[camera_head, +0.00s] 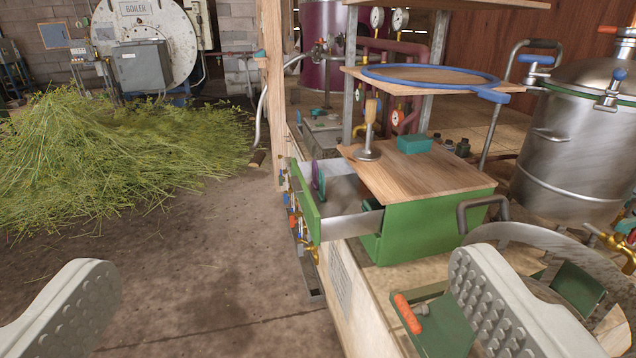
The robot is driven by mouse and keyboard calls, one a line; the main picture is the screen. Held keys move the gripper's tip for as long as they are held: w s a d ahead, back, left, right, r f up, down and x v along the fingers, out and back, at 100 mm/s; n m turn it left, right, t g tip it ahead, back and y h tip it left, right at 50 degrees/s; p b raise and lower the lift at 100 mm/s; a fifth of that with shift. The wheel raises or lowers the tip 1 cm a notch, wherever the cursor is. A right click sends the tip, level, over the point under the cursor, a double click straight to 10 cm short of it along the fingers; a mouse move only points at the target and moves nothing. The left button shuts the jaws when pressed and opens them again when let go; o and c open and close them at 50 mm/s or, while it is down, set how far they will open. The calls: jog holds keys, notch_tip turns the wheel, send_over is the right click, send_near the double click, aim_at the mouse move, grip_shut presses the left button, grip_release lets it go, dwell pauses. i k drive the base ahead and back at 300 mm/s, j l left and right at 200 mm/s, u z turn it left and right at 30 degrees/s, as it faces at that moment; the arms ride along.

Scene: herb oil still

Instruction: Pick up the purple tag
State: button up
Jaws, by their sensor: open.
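A small purple piece (316,171), which looks like the purple tag, stands upright in the open drawer (350,222) of a green cabinet with a wooden top. It is close behind the drawer's green front, and a teal piece shows right beside it. I cannot tell whether the two touch. My gripper (283,268) is open and empty, with one grey finger at the lower left and one studded finger at the lower right. The purple piece is ahead of the fingers, well beyond their tips.
The cabinet's wooden top (420,172) holds a metal stamp-like tool (368,135) and a teal block (413,144). A blue hoop (435,76) lies on a shelf above. A steel vessel (575,140) stands at right. Cut herbs (120,145) lie left; the floor between is clear.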

aim_at(315, 182)
jog(key=i+j+z, duration=0.3)
jog(key=i+j, duration=0.2)
jog(key=i+j+z, duration=0.25)
jog(key=i+j, duration=0.35)
jog(key=i+j+z, duration=0.3)
jog(key=i+j, duration=0.25)
jog(key=j, duration=0.2)
